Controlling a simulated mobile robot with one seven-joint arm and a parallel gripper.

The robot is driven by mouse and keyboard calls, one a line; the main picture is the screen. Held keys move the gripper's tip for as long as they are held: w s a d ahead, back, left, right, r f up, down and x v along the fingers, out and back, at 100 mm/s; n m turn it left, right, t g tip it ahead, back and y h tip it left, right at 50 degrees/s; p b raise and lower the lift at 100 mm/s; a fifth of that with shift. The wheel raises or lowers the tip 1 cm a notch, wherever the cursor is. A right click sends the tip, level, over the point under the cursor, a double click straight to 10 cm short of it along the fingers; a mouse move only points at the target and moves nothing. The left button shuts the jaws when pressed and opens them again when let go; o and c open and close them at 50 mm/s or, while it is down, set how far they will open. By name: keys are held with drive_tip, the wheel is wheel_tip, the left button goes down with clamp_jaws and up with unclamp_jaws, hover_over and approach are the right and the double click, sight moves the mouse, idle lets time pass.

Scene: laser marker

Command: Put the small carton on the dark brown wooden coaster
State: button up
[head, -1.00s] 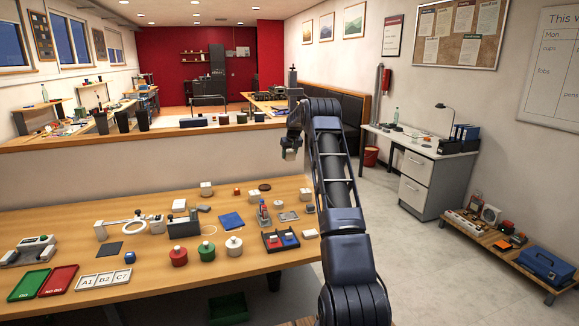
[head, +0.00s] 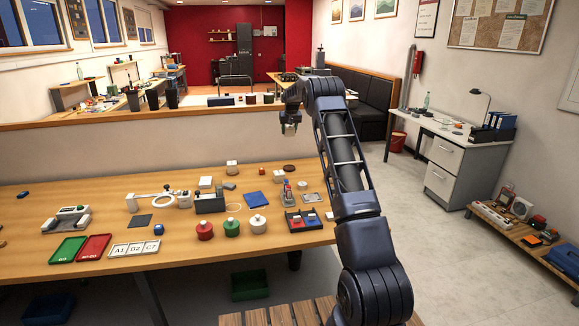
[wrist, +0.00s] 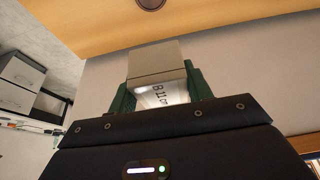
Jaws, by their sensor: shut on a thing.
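My gripper (head: 290,119) is shut on a small pale carton (head: 290,129) and holds it in the air. In the wrist view the carton (wrist: 155,64) sits between the green fingers of my gripper (wrist: 160,88), with printed letters on its lit side. The dark brown wooden coaster (head: 289,168) lies bare near the far edge of the workbench. It also shows in the wrist view as a round dark disc (wrist: 150,3), cut by the top edge. In the head view the carton appears above the coaster; the two are clearly apart.
A white box with a lid (head: 232,168) and a red part (head: 261,171) stand left of the coaster on the workbench (head: 100,190). A blue square mat (head: 253,199), a small bottle stand (head: 287,193) and a red-and-blue tray (head: 303,220) lie nearer. A low wall (head: 100,150) runs behind.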

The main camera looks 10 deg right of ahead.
sight(289, 166)
wheel_tip(289, 166, down, 19)
drive_tip(key=shift+r, duration=0.1)
idle(0.5)
drive_tip(key=o, duration=1)
drive_tip(key=s+f+v, duration=0.1)
drive_tip(key=s+v, duration=0.2)
drive_tip(key=v, duration=1.3)
drive_tip(key=s+f+v, duration=0.2)
drive_tip(key=s+v, duration=0.1)
drive_tip(key=v, duration=1.3)
drive_tip(key=s+a+r, duration=0.1)
drive_tip(key=s+r, duration=0.3)
drive_tip(key=s, duration=0.5)
drive_tip(key=s+a+r, duration=0.1)
drive_tip(key=s+r, duration=0.4)
drive_tip(key=s, duration=0.4)
drive_tip(key=s+r, duration=0.2)
drive_tip(key=s, duration=1.9)
drive_tip(key=s+f, duration=0.2)
drive_tip(key=s, duration=0.4)
drive_tip(key=s+f, duration=0.2)
drive_tip(key=s, duration=0.4)
drive_tip(key=s+f, duration=0.2)
drive_tip(key=s, duration=0.4)
drive_tip(key=shift+s+a+f, duration=0.1)
drive_tip(key=shift+a+f, duration=0.1)
drive_tip(key=shift+f, duration=0.1)
